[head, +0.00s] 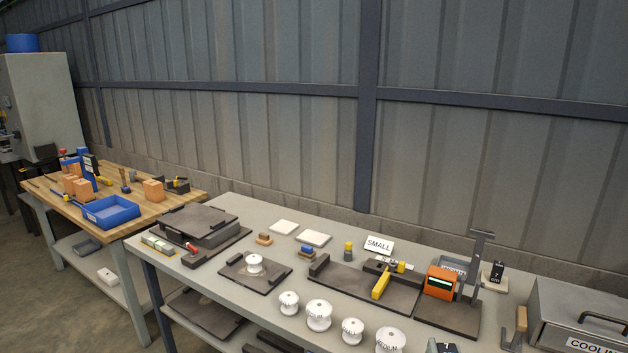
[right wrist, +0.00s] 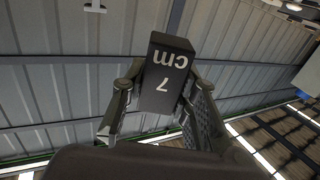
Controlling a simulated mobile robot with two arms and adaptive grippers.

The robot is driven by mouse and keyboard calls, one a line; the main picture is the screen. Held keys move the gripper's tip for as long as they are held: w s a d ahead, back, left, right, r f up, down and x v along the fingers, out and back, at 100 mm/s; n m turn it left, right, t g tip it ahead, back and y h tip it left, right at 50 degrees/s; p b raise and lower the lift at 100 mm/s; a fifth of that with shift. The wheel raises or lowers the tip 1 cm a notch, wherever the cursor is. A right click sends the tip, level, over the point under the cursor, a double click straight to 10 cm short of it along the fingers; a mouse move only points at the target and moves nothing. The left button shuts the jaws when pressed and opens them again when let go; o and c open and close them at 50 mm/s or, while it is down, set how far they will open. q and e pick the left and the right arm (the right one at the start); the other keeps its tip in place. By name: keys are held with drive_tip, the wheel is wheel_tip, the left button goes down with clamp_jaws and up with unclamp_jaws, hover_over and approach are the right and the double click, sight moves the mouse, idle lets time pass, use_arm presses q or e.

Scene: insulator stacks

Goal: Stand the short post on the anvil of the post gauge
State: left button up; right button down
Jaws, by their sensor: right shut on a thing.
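In the right wrist view a dark post (right wrist: 168,72) marked "7 cm" sits between the fingers of my right gripper (right wrist: 161,86), which is shut on it. Wall panels show behind it. At the bottom edge of the head view the top of a dark block (head: 442,348) with a white mark shows, probably this post. A device that looks like the post gauge, with an orange readout (head: 441,283) and a tall upright (head: 474,265), stands on a dark base (head: 449,318). Its anvil is not clear. Another dark labelled post (head: 497,271) stands right of it. My left gripper is not in view.
A dark fixture plate (head: 345,290) with a yellow handle (head: 381,286) lies left of the gauge. Several white insulators (head: 319,315) stand along the front. A grey metal box (head: 582,315) and a wooden-handled tool (head: 520,322) are at the right. A "SMALL" card (head: 379,245) stands behind.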

drive_tip(key=s+a+n+y, duration=0.1)
drive_tip(key=s+a+y, duration=0.1)
drive_tip(key=s+a, duration=0.3)
drive_tip(key=w+d+r+m+g+h, duration=0.1)
drive_tip(key=w+d+m+h, duration=0.3)
drive_tip(key=w+d, duration=1.1)
drive_tip(key=d+h, duration=0.3)
drive_tip(key=d, duration=0.1)
drive_tip(key=shift+w+r+m+g+h+p, duration=0.3)
drive_tip(key=shift+w+r+m+p, duration=0.1)
drive_tip(key=shift+f, duration=0.15)
wheel_tip(320, 180, down, 15)
drive_tip(key=b, duration=0.4)
drive_tip(key=shift+b, duration=0.3)
drive_tip(key=shift+f+b, duration=1.3)
drive_tip(key=shift+f, duration=0.9)
drive_tip(key=shift+f+b, duration=0.25)
drive_tip(key=shift+b, duration=0.15)
drive_tip(key=c, duration=1.3)
unclamp_jaws()
